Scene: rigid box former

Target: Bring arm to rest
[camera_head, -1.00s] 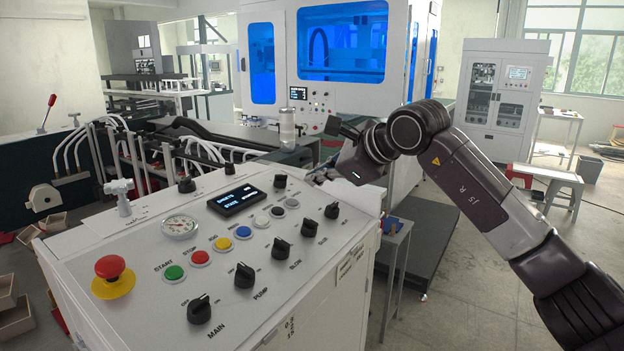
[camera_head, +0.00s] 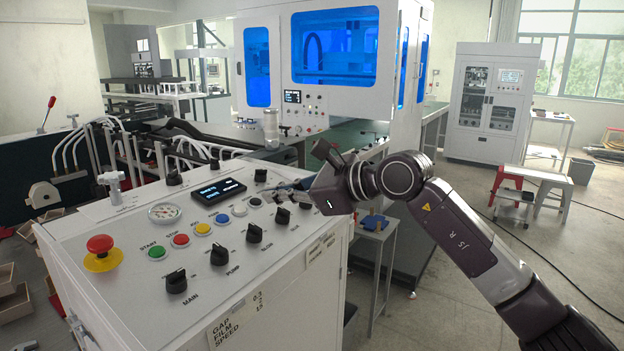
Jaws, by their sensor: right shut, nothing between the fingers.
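My right arm (camera_head: 455,222) comes in from the lower right. Its gripper (camera_head: 290,188) is shut and empty, with the fingers pointing left over the right edge of the control panel. The white control cabinet (camera_head: 130,225) fills the lower left. Its sloped top carries a red emergency button (camera_head: 101,250), coloured push buttons, black knobs, a round gauge (camera_head: 165,212) and a dark display (camera_head: 218,192). The fingertips are small and dark against the panel; I cannot tell whether they touch it. My left gripper is not in view.
A small side table (camera_head: 372,236) with blue and yellow items stands right of the cabinet, behind my right gripper. A large white machine with blue windows (camera_head: 335,45) stands at the back. Stools (camera_head: 545,184) stand at the right, with open floor before them.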

